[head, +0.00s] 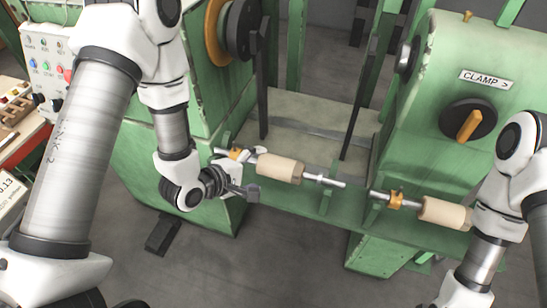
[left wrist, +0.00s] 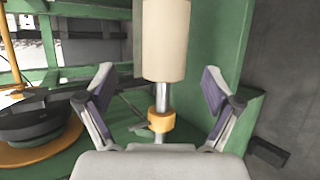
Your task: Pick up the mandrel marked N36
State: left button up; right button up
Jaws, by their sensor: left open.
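Two mandrels, pale tan cylinders on steel shafts with orange collars, lie along the front of the green machine. The left mandrel (head: 280,168) is beside my left gripper (head: 254,173); the right mandrel (head: 445,213) is farther right. No N36 mark is legible on either one. In the left wrist view, my open left gripper (left wrist: 158,72) has one finger on each side of the mandrel's line. The tan cylinder (left wrist: 165,40), its shaft (left wrist: 162,95) and the orange collar (left wrist: 161,121) show between the fingers, with no contact visible. My right gripper is not in view.
The green machine has a block labelled CLAMP (head: 486,79) with an orange-handled knob (head: 469,124) at right. A black and orange wheel (head: 238,28) is at upper middle. A control box (head: 45,62) stands at left.

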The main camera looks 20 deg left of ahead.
aim_at(273, 166)
pick_arm(q)
jog(key=shift+w+d+f, duration=0.25)
jog(key=shift+d, duration=0.05)
jog(key=x, duration=0.3)
jog(key=p+x, duration=0.1)
jog(key=x, duration=0.2)
jog(key=shift+w+a+f+p, duration=0.1)
jog(key=shift+w+f+p, duration=0.05)
jog(key=shift+f+p, duration=0.2)
jog(key=shift+c, duration=0.2)
grip_shut()
